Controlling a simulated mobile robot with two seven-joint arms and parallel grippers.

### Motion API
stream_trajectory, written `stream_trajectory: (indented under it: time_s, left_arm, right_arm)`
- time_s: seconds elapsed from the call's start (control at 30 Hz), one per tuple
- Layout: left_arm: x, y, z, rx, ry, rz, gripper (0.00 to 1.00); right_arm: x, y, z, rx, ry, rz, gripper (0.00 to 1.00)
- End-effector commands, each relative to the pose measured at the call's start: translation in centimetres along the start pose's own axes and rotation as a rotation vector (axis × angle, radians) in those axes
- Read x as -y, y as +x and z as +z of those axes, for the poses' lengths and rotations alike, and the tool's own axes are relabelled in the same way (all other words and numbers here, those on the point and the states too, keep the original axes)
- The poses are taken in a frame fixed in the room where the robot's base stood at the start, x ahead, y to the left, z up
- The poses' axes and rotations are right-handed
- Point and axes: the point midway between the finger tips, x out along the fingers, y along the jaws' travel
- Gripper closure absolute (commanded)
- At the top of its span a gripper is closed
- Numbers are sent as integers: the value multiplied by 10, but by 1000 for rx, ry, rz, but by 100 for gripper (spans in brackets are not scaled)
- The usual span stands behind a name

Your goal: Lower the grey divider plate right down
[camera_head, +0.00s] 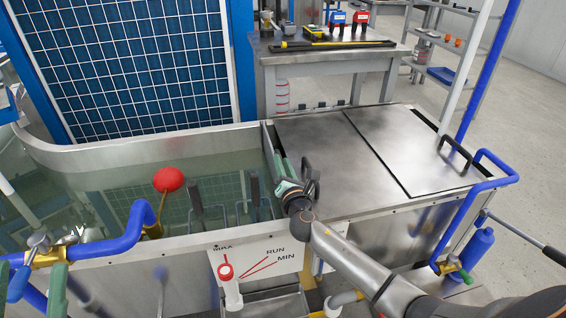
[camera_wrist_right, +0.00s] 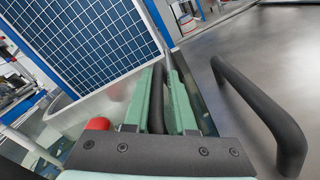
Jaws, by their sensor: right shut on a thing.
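My right gripper (camera_head: 287,180) is at the right end of the water tank, beside the steel deck. In the right wrist view its green fingers (camera_wrist_right: 168,105) are shut on a dark bar (camera_wrist_right: 157,98), which looks like the handle of the grey divider plate. The plate itself is mostly hidden by the gripper and the tank edge; I cannot tell how low it sits. A thin grey edge (camera_head: 267,143) at the tank's right end may be part of it.
A dark handle (camera_wrist_right: 262,110) stands close right of the gripper. The tank (camera_head: 120,155) holds water and a red float (camera_head: 168,179). A steel cover (camera_head: 400,145) with its own handle lies on the deck. Blue pipes (camera_head: 485,180) run along the right; a level scale (camera_head: 255,262) hangs in front.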

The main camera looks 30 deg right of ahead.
Motion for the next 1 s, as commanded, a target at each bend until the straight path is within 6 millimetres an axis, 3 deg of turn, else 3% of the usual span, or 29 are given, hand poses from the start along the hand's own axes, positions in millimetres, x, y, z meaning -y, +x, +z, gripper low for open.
stream_trajectory:
  time_s: [0.03, 0.4, 0.43, 0.63, 1.0]
  left_arm:
    - [-1, -2, -5, -30, 6, 4, 50]
    - [-1, 0, -14, -61, 12, 7, 50]
    - [-1, 0, -14, -61, 12, 6, 50]
    - [-1, 0, -13, -60, 12, 6, 50]
    - [0, 2, -15, -59, 14, 7, 50]
  right_arm:
    - [-3, -2, -11, -13, 10, 11, 100]
    - [-4, -2, -10, -11, 10, 13, 100]
    - [-4, -2, -10, -11, 10, 13, 75]
    - [-2, -2, -10, -10, 7, 10, 53]
    - [0, -8, -7, -7, 2, 5, 53]
